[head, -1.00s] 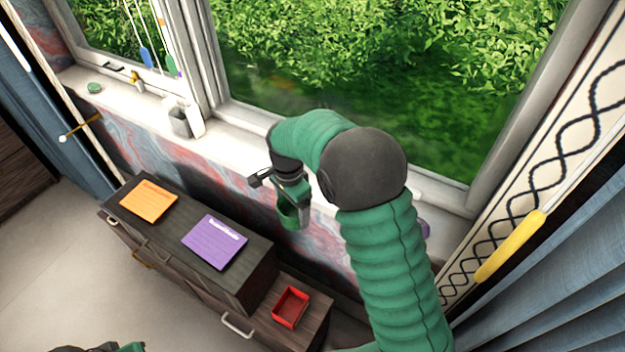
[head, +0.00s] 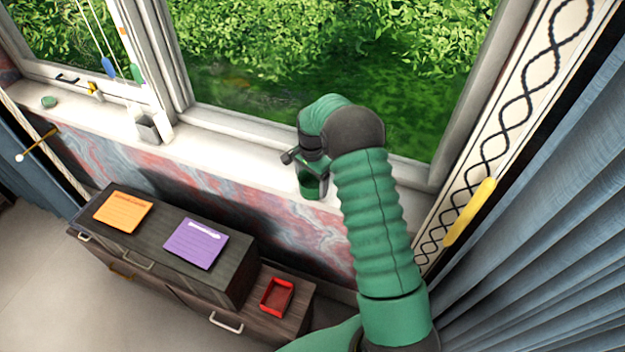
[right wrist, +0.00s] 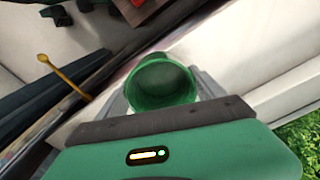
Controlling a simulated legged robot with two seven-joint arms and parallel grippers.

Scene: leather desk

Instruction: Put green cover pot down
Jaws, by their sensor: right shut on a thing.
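The green cover pot (head: 310,184) is in the grip of my right gripper (head: 303,163), at the window sill (head: 240,158) in the head view. The right wrist view shows the pot (right wrist: 160,85) from above, round, open-topped and empty-looking, between the jaws (right wrist: 165,112). The pot appears upright or nearly so. I cannot tell whether its base touches the sill or hangs over its front edge. My left gripper does not show.
A dark cabinet (head: 150,240) below the sill bears an orange card (head: 123,212) and a purple card (head: 195,243). A red box (head: 277,297) sits on its lower part. A grey-white object (head: 150,128) and a small green object (head: 48,102) stand on the sill's left part.

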